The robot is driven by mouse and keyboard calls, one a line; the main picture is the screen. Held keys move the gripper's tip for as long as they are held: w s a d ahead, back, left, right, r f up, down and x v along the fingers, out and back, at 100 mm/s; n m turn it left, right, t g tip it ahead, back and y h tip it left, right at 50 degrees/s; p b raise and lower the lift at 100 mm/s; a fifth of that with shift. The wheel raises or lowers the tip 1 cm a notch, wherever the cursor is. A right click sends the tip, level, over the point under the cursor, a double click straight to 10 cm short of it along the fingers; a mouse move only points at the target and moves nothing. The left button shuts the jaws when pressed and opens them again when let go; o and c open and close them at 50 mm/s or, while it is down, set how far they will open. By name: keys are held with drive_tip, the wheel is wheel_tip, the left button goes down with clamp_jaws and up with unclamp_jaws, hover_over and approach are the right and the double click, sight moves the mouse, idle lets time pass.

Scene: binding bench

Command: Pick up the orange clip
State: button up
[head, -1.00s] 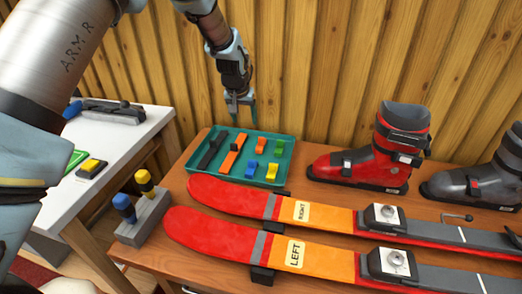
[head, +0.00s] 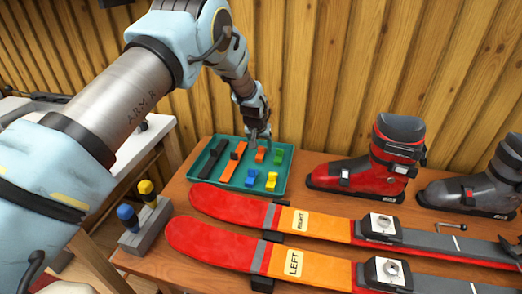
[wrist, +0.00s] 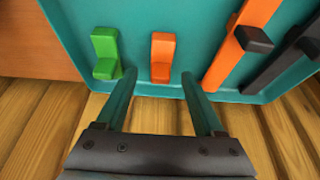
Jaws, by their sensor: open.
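The orange clip (head: 260,154) lies in the teal tray (head: 285,183), near its back edge. It also shows in the wrist view (wrist: 162,57), just beyond the fingertips and between their lines. My gripper (head: 258,138) is above the back part of the tray, close to the clip. In the wrist view my gripper (wrist: 156,78) is open, with nothing between its fingers. I cannot tell the exact height left between fingertips and clip.
A green clip (head: 278,157) lies right of the orange one. A blue clip (head: 251,177) and a yellow clip (head: 271,180) lie in front. Orange (head: 230,168) and black (head: 212,160) straps lie left. Skis (head: 330,222) and a red boot (head: 350,172) stand outside the tray.

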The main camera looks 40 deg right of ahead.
drive_tip(key=shift+x, duration=0.9)
clamp_jaws()
